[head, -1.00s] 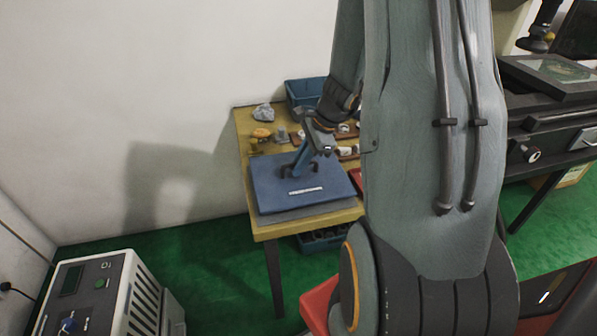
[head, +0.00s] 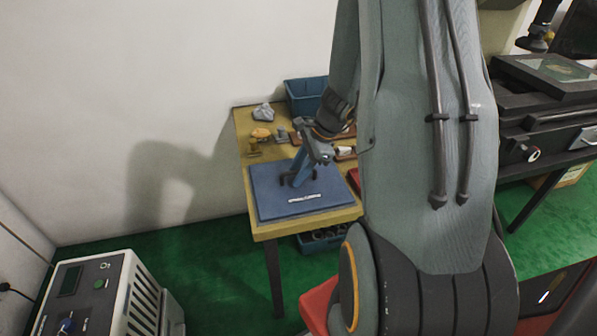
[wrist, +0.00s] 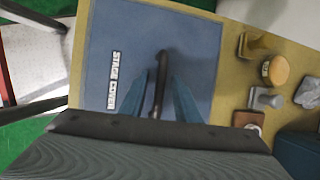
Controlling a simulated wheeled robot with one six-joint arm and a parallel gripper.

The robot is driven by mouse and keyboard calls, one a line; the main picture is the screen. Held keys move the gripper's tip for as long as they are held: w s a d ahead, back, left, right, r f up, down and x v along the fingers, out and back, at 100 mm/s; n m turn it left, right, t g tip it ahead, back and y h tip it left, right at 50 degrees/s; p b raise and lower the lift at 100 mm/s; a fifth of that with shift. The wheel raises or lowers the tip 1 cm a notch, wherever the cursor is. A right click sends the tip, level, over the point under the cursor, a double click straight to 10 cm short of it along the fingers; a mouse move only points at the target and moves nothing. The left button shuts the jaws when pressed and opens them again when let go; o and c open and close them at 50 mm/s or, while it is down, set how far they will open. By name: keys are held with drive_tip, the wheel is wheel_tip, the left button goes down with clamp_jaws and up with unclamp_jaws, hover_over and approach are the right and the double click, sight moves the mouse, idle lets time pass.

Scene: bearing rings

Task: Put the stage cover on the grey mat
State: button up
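The stage cover (head: 275,195) is a flat blue plate with a white label and a dark arched handle (wrist: 160,82). It lies flat on the yellow table, and it also fills the middle of the wrist view (wrist: 205,50). The grey mat is almost wholly hidden beneath it; I cannot make out a clear part of the mat. My gripper (head: 298,178) is down at the handle. In the wrist view its blue fingers (wrist: 160,85) stand on either side of the handle, with a small gap showing, so it looks open around it.
Small parts stand behind the cover, among them an orange-topped piece (head: 260,133) and a grey lump (head: 264,112). A blue bin (head: 303,95) stands at the back of the table (head: 268,232). My arm hides the table's right side. A white machine (head: 100,300) stands at front left.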

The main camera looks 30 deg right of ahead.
drive_tip(key=shift+r, duration=0.15)
drive_tip(key=v, duration=1.2)
drive_tip(key=s+a+r+n+g+h, duration=0.1)
drive_tip(key=s+a+n+h, duration=0.1)
drive_tip(key=s+a+n, duration=0.4)
drive_tip(key=s+a+n+g+h, duration=0.1)
drive_tip(key=s+a+n, duration=0.5)
drive_tip(key=a+n, duration=0.7)
drive_tip(key=shift+s+r+n+g+h, duration=0.25)
drive_tip(key=shift+r+n+h, duration=0.2)
drive_tip(key=shift+n, duration=0.55)
drive_tip(key=shift+d, duration=0.1)
